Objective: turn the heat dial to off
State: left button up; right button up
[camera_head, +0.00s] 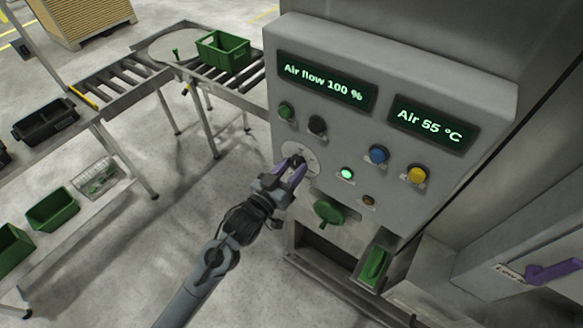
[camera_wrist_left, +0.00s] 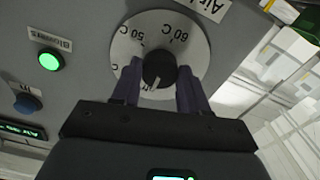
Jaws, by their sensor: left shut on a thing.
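The heat dial is a black knob (camera_wrist_left: 159,68) with a pale pointer mark, on a round white plate (camera_wrist_left: 130,42) marked 50 C and 60 C. In the head view the plate (camera_head: 312,155) shows on the left part of the grey panel, partly behind my gripper. My left gripper (camera_head: 294,164) is at the dial; in the left wrist view its purple fingers (camera_wrist_left: 157,78) stand either side of the knob, shut on it. The fingers and palm hide the lower part of the plate. The temperature display (camera_head: 430,119) reads Air 55 °C. My right gripper is not in view.
The panel also carries an air flow display (camera_head: 325,82) at 100 %, a lit green button (camera_head: 346,173), blue (camera_head: 378,154) and yellow (camera_head: 417,174) buttons, and a green handle (camera_head: 328,211) just below the dial. A roller conveyor (camera_head: 125,76) with a green crate (camera_head: 223,50) stands left.

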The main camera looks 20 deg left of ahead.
pick_arm(q)
jog(key=o, duration=1.1)
jog(key=shift+c, duration=0.2)
jog(key=shift+s, duration=0.1)
jog(key=shift+s, duration=0.25)
jog(key=b+v, duration=0.3)
jog(key=v, duration=0.7)
jog(key=shift+a, duration=0.15)
